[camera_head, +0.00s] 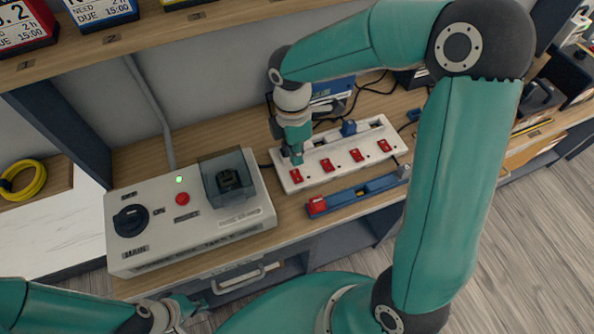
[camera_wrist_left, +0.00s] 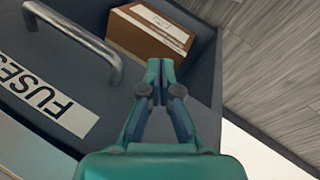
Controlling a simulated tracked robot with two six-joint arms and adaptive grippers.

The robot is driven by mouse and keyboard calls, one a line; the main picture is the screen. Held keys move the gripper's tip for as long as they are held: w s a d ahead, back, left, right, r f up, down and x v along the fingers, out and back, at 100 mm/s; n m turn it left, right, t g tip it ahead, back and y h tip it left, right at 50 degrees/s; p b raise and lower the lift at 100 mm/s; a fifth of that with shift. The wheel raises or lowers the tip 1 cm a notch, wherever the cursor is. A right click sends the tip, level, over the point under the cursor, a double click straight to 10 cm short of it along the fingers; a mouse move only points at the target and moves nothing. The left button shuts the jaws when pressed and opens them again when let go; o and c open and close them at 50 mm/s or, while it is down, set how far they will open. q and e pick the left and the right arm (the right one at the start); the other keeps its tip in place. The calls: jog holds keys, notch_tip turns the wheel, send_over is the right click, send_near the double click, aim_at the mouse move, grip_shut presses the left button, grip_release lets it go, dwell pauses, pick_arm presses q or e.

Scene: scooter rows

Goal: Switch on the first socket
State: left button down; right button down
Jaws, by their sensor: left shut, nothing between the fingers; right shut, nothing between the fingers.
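The white socket strip (camera_head: 340,153) lies on the wooden bench with a row of several red rocker switches. The first switch (camera_head: 297,176) is at its left end; I cannot tell whether it is on or off. My right gripper (camera_head: 296,157) is shut and empty, pointing down at the strip's left end just behind that switch. It hides part of the first socket, and I cannot tell whether it touches. My left gripper (camera_head: 197,305) is shut and empty, low in front of the bench; its shut fingers also show in the left wrist view (camera_wrist_left: 158,75).
A grey main box (camera_head: 190,213) with black knob (camera_head: 131,220), lit green lamp and red button stands left of the strip. A blue bar with a red end (camera_head: 357,194) lies before the strip. A FUSES drawer (camera_wrist_left: 75,80) holds a brown box (camera_wrist_left: 150,35).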

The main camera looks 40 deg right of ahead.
aim_at(298, 180)
pick_arm(q)
jog(key=shift+r, duration=0.25)
pick_arm(e)
jog(key=f, duration=0.6)
jog(key=shift+s+a+f, duration=0.1)
jog(key=shift+s+f, duration=0.2)
jog(key=shift+s, duration=0.1)
